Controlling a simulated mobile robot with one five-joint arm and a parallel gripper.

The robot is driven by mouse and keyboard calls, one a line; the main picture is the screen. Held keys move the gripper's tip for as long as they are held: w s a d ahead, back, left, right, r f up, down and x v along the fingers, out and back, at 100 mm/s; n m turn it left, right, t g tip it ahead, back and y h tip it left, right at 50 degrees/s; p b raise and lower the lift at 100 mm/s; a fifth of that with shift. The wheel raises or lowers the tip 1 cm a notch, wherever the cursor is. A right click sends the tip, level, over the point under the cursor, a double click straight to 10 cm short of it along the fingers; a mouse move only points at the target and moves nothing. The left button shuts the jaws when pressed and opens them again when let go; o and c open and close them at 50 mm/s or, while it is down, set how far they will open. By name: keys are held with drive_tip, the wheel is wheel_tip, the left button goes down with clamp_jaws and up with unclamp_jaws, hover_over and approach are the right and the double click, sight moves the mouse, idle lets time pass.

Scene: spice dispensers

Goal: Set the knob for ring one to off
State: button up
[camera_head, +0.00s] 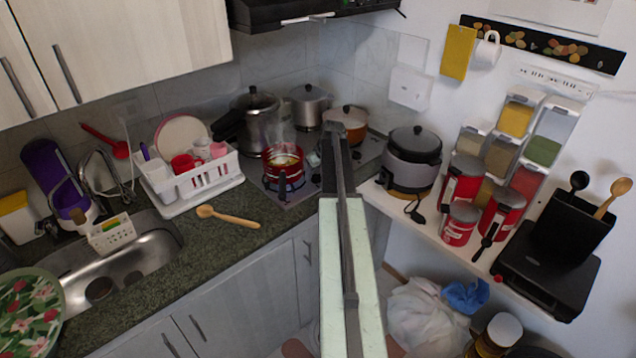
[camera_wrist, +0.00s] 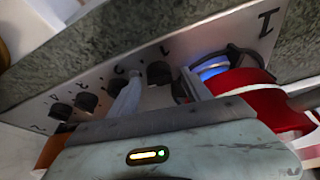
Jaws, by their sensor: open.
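The steel stove panel (camera_wrist: 110,62) runs diagonally across the wrist view, with a row of black knobs and dark markings. One black knob (camera_wrist: 158,72) sits between and just beyond the tips of my open gripper (camera_wrist: 160,84); I cannot see contact. Two more knobs (camera_wrist: 88,101) (camera_wrist: 60,111) lie to the left. A large dark mark like a 1 (camera_wrist: 268,18) is at the upper right. A blue flame (camera_wrist: 212,68) burns under a red pot (camera_wrist: 245,82). In the head view, the red pot (camera_head: 283,160) steams left of my gripper (camera_head: 333,130). The knobs' settings are unclear.
Several pots, including an orange-brown one (camera_head: 346,120), stand at the stove's back. A cooker (camera_head: 412,160) sits to the right. A wooden spoon (camera_head: 228,216) lies on the counter, near a white dish rack (camera_head: 205,178). Red tins (camera_head: 461,224) fill the right shelf.

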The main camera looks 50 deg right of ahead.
drive_tip(key=shift+f, duration=0.15)
drive_tip(key=shift+d, duration=0.1)
clamp_jaws()
drive_tip(key=shift+n, duration=0.3)
drive_tip(key=n+y, duration=0.1)
drive_tip(key=n, duration=0.2)
drive_tip(key=shift+w+d+n+y, duration=0.1)
drive_tip(key=shift+n+y, duration=0.2)
drive_tip(key=n+y, duration=0.1)
drive_tip(key=n, duration=0.2)
drive_tip(key=shift+d+n, duration=0.1)
drive_tip(key=shift+n, duration=0.2)
drive_tip(key=n+g+y, duration=0.1)
drive_tip(key=n, duration=0.3)
drive_tip(key=shift+w+y, duration=0.1)
drive_tip(key=shift+y, duration=0.3)
drive_tip(key=shift+n+g, duration=0.6)
drive_tip(key=shift+n, duration=1.1)
drive_tip(key=shift+y, duration=0.3)
